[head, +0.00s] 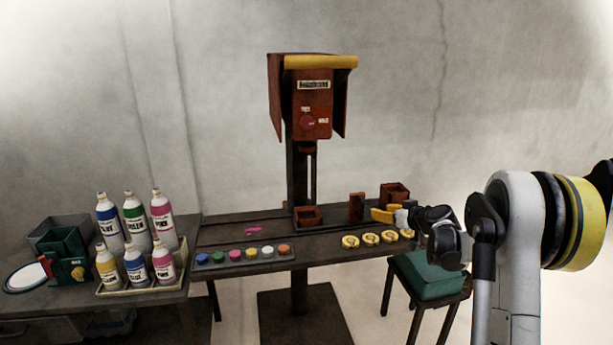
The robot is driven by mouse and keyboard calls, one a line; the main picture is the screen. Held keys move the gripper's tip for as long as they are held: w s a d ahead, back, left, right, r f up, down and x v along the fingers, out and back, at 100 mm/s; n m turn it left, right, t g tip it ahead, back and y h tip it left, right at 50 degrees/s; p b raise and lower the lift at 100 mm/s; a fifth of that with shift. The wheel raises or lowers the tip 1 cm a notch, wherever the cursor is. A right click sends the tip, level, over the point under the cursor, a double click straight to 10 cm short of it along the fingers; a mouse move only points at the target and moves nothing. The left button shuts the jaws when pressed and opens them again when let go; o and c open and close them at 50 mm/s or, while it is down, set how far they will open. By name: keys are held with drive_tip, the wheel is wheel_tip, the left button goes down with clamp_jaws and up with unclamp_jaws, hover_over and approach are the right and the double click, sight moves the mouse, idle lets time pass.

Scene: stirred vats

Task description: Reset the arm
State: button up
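My arm (519,250) stands at the right of the head view, with a white link and a yellow-and-black banded joint. It is folded, and its dark end reaches left toward the right end of the table. My gripper (408,219) seems to be the dark and grey part at that end, in front of the table's right edge. Its fingers are too small and too overlapped to tell whether they are open or shut. I see nothing clearly held.
A red machine (313,105) with a yellow top stands behind the dark table (220,236). Several colored pots (235,255) and yellow rings (350,241) line its front. Bottles fill a tray (140,290) at left. A green-topped stool (430,277) stands below my arm.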

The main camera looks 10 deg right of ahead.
drive_tip(key=s+a+r+g, duration=0.2)
drive_tip(key=s+a+r, duration=0.3)
drive_tip(key=s+a, duration=0.45)
drive_tip(key=s+a+r+g, duration=0.2)
drive_tip(key=s+a+r, duration=0.3)
drive_tip(key=s+a, duration=0.45)
drive_tip(key=s+a+f+m+g+h, duration=0.1)
drive_tip(key=s+a+f, duration=0.1)
drive_tip(key=s, duration=1)
drive_tip(key=s+a+f+m+g+h, duration=0.1)
drive_tip(key=s+a+f, duration=0.1)
drive_tip(key=s, duration=1.1)
drive_tip(key=shift+s+f+h, duration=0.2)
drive_tip(key=shift+f+h, duration=0.1)
drive_tip(key=shift+f, duration=0.5)
drive_tip(key=shift+a, duration=0.1)
